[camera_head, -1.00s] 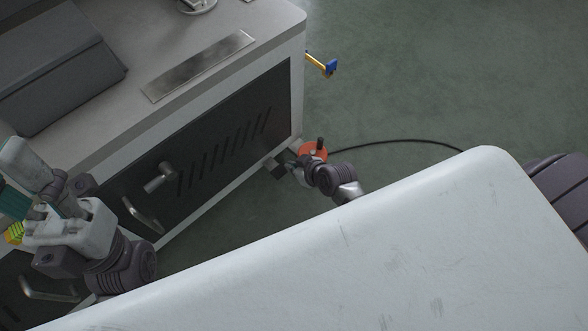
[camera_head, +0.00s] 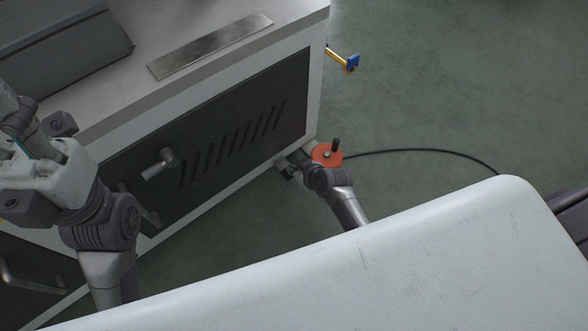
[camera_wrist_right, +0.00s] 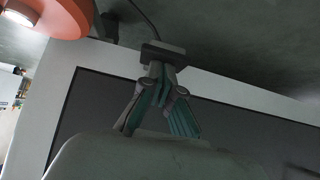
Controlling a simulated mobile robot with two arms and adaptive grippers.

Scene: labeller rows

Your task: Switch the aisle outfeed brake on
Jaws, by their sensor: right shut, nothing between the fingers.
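My right gripper (camera_head: 285,170) is shut and empty low beside the right end of the cabinet front. In the right wrist view its fingers (camera_wrist_right: 162,68) meet in front of the cabinet's pale edge. An orange disc (camera_head: 327,154) with an upright black knob sits just right of it at the cabinet corner; its underside shows in the wrist view (camera_wrist_right: 52,14). A grey lever handle (camera_head: 160,163) is on the dark cabinet front. I see no label telling which is the brake. My left gripper is partly cut off at the left edge.
The cabinet (camera_head: 313,90) has a slotted dark front and a metal plate (camera_head: 210,46) on top. Pull handles (camera_head: 20,282) lie lower left. A black cable (camera_head: 430,151) runs over the open green floor (camera_head: 450,90). A pale rounded surface fills the foreground.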

